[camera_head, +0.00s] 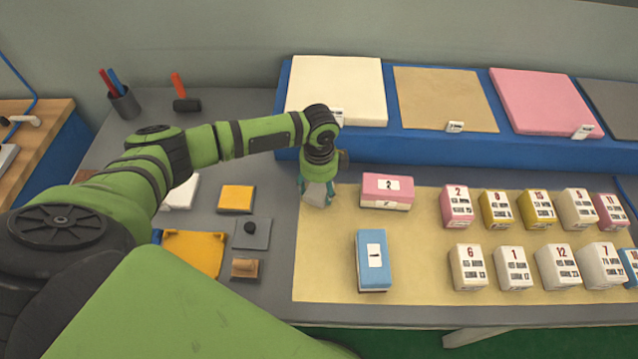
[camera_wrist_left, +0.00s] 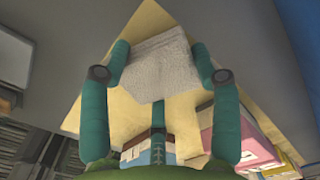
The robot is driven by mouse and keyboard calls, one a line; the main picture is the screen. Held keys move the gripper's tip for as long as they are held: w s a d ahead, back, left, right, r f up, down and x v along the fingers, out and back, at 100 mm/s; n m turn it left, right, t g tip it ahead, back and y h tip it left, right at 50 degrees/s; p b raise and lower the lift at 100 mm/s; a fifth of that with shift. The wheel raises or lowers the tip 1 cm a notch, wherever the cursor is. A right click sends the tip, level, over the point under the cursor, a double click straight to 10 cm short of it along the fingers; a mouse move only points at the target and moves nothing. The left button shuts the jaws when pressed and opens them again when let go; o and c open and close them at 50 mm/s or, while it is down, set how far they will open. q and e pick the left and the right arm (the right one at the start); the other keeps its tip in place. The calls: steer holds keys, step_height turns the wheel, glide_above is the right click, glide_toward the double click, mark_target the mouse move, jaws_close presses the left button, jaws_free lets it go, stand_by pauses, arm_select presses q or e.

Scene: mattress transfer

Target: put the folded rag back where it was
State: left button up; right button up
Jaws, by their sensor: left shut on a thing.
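The folded rag (camera_wrist_left: 157,65) is a light grey, textured square in the left wrist view, pinched between the two teal fingers. It also shows as a pale patch (camera_head: 316,195) in the head view. My left gripper (camera_head: 317,200) is shut on it, over the left edge of the tan mat (camera_head: 330,270), left of the pink block. Whether the rag touches the surface below cannot be told. My right gripper is in neither view.
A pink block (camera_head: 388,188) and a blue block (camera_head: 373,262) lie close right of the gripper. Several numbered blocks fill the mat's right. A blue raised shelf (camera_head: 400,150) with flat pads runs behind. A yellow pad (camera_head: 236,198) and a grey pad (camera_head: 252,238) lie left.

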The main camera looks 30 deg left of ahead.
arm_select(q)
steer(key=shift+f, duration=0.25)
steer(key=shift+f, duration=0.15)
steer(key=o, duration=1.1)
